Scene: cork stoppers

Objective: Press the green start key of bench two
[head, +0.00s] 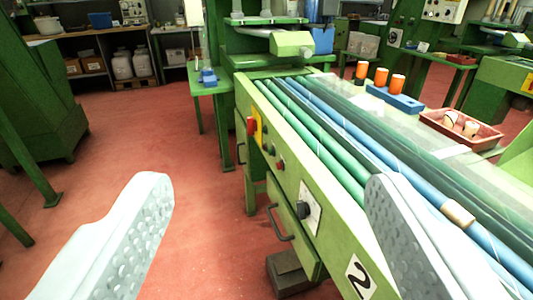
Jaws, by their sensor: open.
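Bench two (305,170) is a light green machine marked with a black "2" (359,277) on its front. A row of small round keys is on that front. A small dark, greenish key (271,150) sits between the red stop button (251,126) on its yellow plate and a red key (281,164); its colour is hard to make out. My gripper (268,188) is open and empty, with its pale, dimpled fingers wide apart. The keys show between the fingers, farther off and apart from them. The right finger hides part of the bench front.
A black knob (303,209) on a white plate and a drawer handle (279,223) stick out from the bench front. Green and blue rollers (330,120) carry a cork (458,214). A dark block (288,273) lies under the bench. The red floor (190,150) at left is clear.

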